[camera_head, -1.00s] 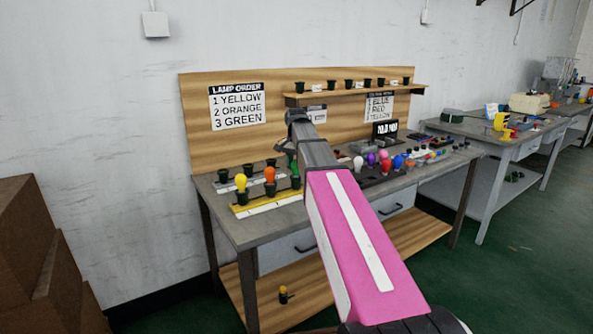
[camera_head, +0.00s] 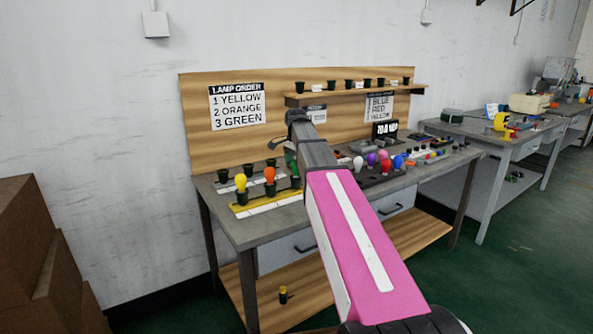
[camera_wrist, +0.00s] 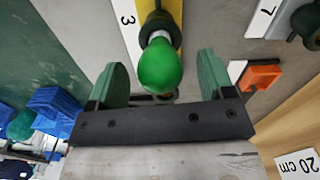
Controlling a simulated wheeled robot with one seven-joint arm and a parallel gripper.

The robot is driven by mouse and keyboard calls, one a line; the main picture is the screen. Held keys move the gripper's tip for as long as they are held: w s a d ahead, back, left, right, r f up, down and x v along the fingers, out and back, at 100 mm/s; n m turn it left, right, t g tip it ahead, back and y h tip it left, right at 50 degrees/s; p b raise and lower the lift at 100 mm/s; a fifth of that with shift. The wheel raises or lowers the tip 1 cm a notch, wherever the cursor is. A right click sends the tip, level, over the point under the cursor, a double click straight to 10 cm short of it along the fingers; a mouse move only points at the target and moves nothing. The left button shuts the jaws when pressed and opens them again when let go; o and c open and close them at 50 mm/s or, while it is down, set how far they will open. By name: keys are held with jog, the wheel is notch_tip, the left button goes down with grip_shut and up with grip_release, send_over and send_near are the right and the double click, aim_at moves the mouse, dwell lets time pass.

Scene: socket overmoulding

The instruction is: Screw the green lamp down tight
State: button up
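The green lamp (camera_wrist: 160,66) stands in a dark socket (camera_wrist: 158,24) on the yellow strip beside the number 3 in the wrist view. My gripper (camera_wrist: 162,72) is open, with one green finger on each side of the lamp and a visible gap on both sides. The yellow lamp (camera_head: 240,182) and orange lamp (camera_head: 269,175) stand upright in sockets on the yellow strip (camera_head: 262,205).
Several dark sockets stand on a strip behind. Coloured bulbs (camera_head: 384,160) lie to the right of my arm on the bench. In the wrist view an orange part (camera_wrist: 262,76) and a blue part (camera_wrist: 55,105) flank the gripper. A small display (camera_head: 385,129) stands at the back.

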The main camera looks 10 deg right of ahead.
dwell(0.3)
jog(key=n, duration=1.3)
jog(key=shift+n, duration=0.4)
jog(key=n, duration=0.4)
jog(key=shift+n, duration=0.3)
jog(key=n, duration=0.4)
jog(key=shift+n, duration=0.3)
